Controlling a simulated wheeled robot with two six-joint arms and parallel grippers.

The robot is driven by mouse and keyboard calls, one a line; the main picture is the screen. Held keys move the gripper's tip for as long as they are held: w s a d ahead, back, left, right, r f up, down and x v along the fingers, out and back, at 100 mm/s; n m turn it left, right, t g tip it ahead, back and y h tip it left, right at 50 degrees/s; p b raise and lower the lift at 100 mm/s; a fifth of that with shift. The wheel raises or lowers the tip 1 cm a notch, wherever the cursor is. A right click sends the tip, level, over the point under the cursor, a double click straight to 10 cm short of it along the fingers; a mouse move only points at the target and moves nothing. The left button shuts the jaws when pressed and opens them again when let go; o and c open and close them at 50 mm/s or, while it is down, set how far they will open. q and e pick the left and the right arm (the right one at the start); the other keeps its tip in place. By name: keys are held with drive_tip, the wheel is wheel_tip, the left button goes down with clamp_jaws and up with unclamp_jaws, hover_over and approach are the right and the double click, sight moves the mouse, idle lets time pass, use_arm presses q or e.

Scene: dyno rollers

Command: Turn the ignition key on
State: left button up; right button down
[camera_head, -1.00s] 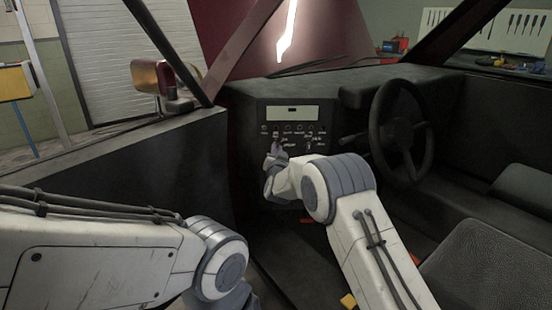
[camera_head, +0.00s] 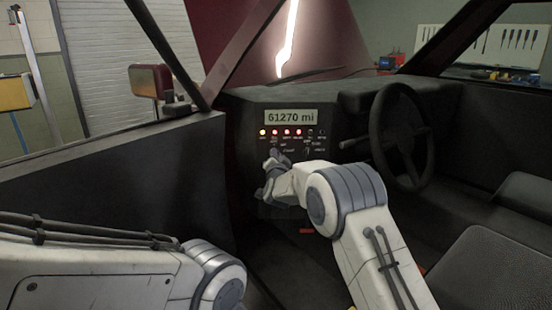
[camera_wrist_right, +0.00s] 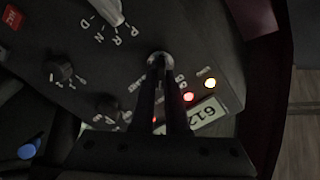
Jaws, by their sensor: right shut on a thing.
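The dashboard panel (camera_head: 290,172) stands ahead in the head view. Its display (camera_head: 291,116) is lit and reads 61270 mi. A row of warning lamps (camera_head: 287,132) below it glows, one yellow and several red. My right gripper (camera_head: 275,158) is at the panel's left part, below the lamps. In the right wrist view its two dark fingers (camera_wrist_right: 160,68) are shut on the ignition key (camera_wrist_right: 159,57), of which only a small round grey part shows. The key's exact angle is hidden by the fingers. My left arm lies at the lower left, its gripper out of view.
In the wrist view a gear selector (camera_wrist_right: 108,12) marked P, R, N, D and a dark knob (camera_wrist_right: 60,70) sit near the key. The steering wheel (camera_head: 402,135) is right of the panel. The seat (camera_head: 485,262) is at the lower right.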

drive_tip(key=shift+f, duration=0.1)
drive_tip(key=c, duration=0.9)
unclamp_jaws()
drive_tip(key=shift+s, duration=0.15)
drive_tip(key=s, duration=1)
drive_tip(key=shift+s+d, duration=0.1)
drive_tip(key=shift+s, duration=0.05)
